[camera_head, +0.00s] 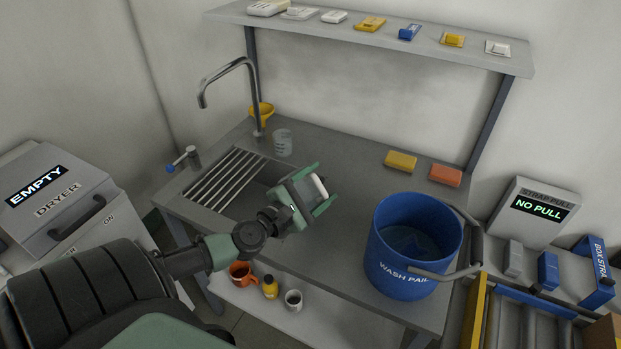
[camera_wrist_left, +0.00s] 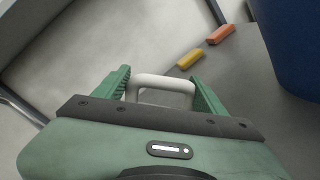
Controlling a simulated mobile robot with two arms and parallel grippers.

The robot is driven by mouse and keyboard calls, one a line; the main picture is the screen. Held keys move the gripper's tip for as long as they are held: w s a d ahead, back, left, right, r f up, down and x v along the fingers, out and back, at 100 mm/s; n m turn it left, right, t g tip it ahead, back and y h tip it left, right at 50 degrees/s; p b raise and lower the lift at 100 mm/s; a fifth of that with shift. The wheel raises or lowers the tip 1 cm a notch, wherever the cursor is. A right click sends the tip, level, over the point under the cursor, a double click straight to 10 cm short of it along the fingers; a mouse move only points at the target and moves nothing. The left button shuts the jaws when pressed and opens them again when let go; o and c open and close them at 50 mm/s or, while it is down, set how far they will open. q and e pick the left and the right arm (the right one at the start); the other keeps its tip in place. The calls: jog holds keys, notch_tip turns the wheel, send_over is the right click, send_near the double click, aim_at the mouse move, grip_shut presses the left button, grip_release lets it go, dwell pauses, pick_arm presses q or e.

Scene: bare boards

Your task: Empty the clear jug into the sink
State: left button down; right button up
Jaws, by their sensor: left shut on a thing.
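A clear jug (camera_head: 283,143) with faint bluish marks stands upright on the counter behind the sink, right of the tap. I cannot make out what is in it. The sink (camera_head: 260,198) has a slatted rack (camera_head: 226,178) over its left part, and my left gripper hides some of its right side. My left gripper (camera_head: 314,190) is above the counter at the sink's right, apart from the clear jug. It is shut on a white rounded thing (camera_head: 319,186), which shows as a white bent bar (camera_wrist_left: 162,85) in the left wrist view. My right gripper is not in view.
A tall curved tap (camera_head: 231,71) stands behind the sink, with a yellow thing (camera_head: 262,110) beside it. A blue wash pail (camera_head: 402,262) stands at the counter's right. Yellow (camera_head: 400,161) and orange (camera_head: 445,174) blocks lie at the back. A shelf (camera_head: 390,35) overhangs the counter.

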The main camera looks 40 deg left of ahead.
pick_arm(q)
jog(key=shift+a+r+n, duration=0.3)
jog(key=shift+a+n, duration=0.55)
jog(key=shift+n, duration=0.25)
jog(key=shift+w+a+n, duration=0.1)
jog(key=shift+a+n, duration=1.1)
jog(key=shift+n, duration=0.1)
jog(key=shift+a+r+n+h, duration=0.3)
jog(key=shift+a+n, duration=0.2)
jog(key=shift+a, duration=0.2)
jog(key=shift+w+a+r+n+p, duration=0.1)
jog(key=shift+a+r+n+p, duration=0.2)
jog(key=shift+a, duration=0.35)
jog(key=shift+a+r+n+p, duration=0.15)
jog(key=shift+a+n+p, duration=0.15)
jog(key=shift+a, duration=0.3)
jog(key=shift+a+r, duration=0.1)
jog(key=shift+a, duration=0.05)
jog(key=shift+a+r+n+p, duration=0.1)
jog(key=shift+a+n+p, duration=0.15)
jog(key=shift+n+p, duration=0.2)
jog(key=shift+a+r, duration=0.1)
jog(key=shift+a, duration=0.05)
